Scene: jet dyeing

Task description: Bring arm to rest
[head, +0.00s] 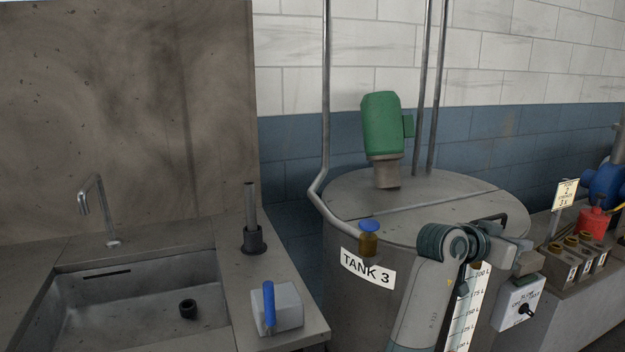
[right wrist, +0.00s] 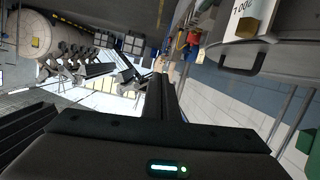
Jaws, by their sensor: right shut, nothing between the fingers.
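My right arm (head: 425,290) rises from the bottom of the head view in front of the tank labelled TANK 3 (head: 347,300). My right gripper (head: 527,263) points to the right, near the switch box on the tank's right side. In the right wrist view its dark fingers (right wrist: 163,98) are together, with nothing between them. My left arm and gripper are not in view.
A sink (head: 130,300) with a tap (head: 100,207) is at left. A grey block (head: 287,306) with a blue handle (head: 269,303) stands on the counter. The switch box (head: 518,303), small containers (head: 575,258) and a red can (head: 594,222) are at right.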

